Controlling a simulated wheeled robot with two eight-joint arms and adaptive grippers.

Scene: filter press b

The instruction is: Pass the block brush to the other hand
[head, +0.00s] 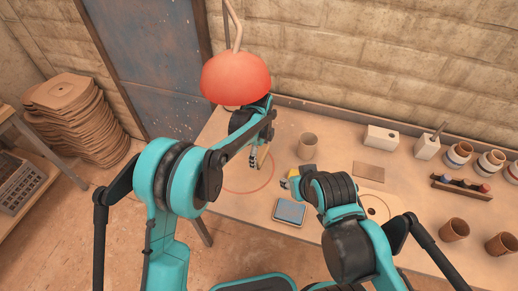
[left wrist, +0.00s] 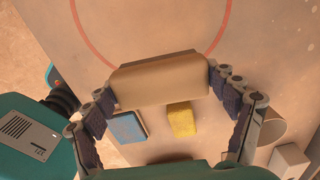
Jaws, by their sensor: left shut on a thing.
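The block brush (left wrist: 160,80) is a tan block that spans the space between the two fingers of my left gripper (left wrist: 165,92) in the left wrist view. My left gripper is shut on it and holds it over the table, near the red ring. In the head view my left gripper (head: 257,158) points down, and only a thin tan part of the brush shows beside it. My right gripper (head: 289,183) is low over the table to the right, apart from the brush. Its fingers are too small and hidden to tell open from shut.
A yellow block (head: 308,169) lies by my right gripper, with a blue block (head: 290,211) in front. A tan cup (head: 308,146) stands behind. Several cups, white blocks and a rack (head: 461,187) fill the table's right side. A red lamp (head: 235,77) hangs above my left gripper.

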